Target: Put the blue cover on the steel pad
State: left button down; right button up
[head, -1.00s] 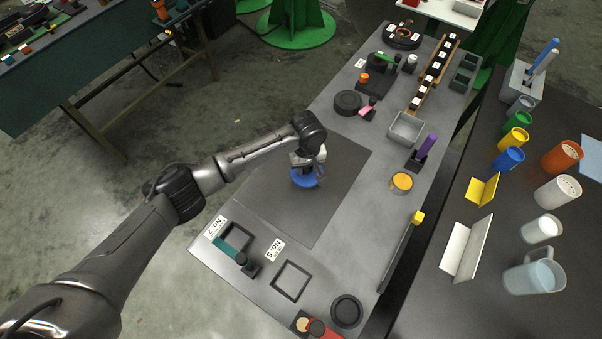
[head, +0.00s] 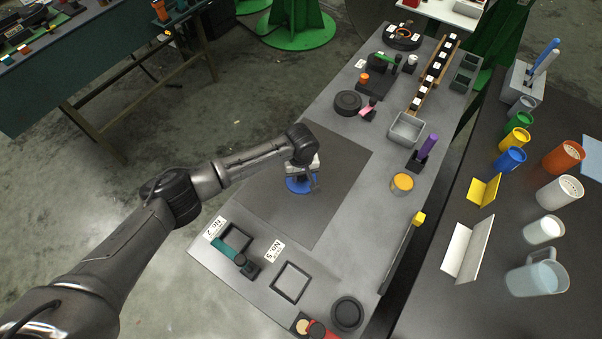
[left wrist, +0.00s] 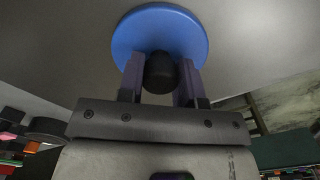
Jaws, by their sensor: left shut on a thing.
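The blue cover (head: 294,186) is a round disc with a black knob (left wrist: 160,73). My left gripper (head: 306,178) is shut on the knob, with one finger on each side in the left wrist view. The disc (left wrist: 160,28) lies past the fingertips there. In the head view the cover is over a dark grey rectangular pad (head: 335,165) on the grey bench. I cannot tell whether it touches the surface, or whether this pad is the steel one. The gripper hides part of the cover. My right gripper is not in view.
Square black frames (head: 291,282) lie at the bench's near end. A yellow round tin (head: 402,183), a grey open box (head: 406,129) and a purple-handled piece (head: 427,146) stand right of the pad. A black disc (head: 348,103) lies beyond it. The pad around the cover is clear.

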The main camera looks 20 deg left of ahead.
pick_arm(q)
jog(key=shift+f, duration=0.1)
jog(key=c, duration=0.8)
grip_release()
notch_tip(320, 180, up, 11)
jog(key=shift+f+p, duration=0.1)
jog(key=shift+p, duration=0.75)
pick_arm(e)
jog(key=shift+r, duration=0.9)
pick_arm(q)
jog(key=shift+r, duration=0.75)
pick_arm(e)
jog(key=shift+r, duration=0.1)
